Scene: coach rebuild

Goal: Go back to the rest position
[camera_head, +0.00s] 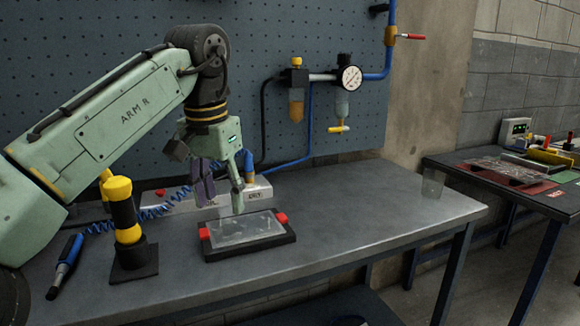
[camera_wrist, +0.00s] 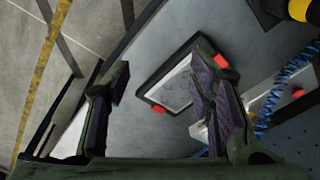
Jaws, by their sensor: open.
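My gripper (camera_head: 221,188) hangs at the end of my pale green arm, over the back of the metal workbench (camera_head: 380,205). It points down and its two fingers stand apart with nothing between them. Below and slightly right of it lies a black tray (camera_head: 250,252) with red clips at both ends and a clear plate (camera_head: 243,229) in it. In the wrist view, my gripper's fingers (camera_wrist: 155,105) are spread wide, and the tray (camera_wrist: 150,85) shows between them, partly hidden by the right finger.
A yellow and black cylindrical tool (camera_head: 125,222) stands upright on the bench's left, with a blue-black pen-like tool (camera_head: 65,265) beside it. A blue coiled hose (camera_head: 160,210) runs behind. A clear block (camera_head: 433,184) stands at the right end. The bench's right half is mostly clear.

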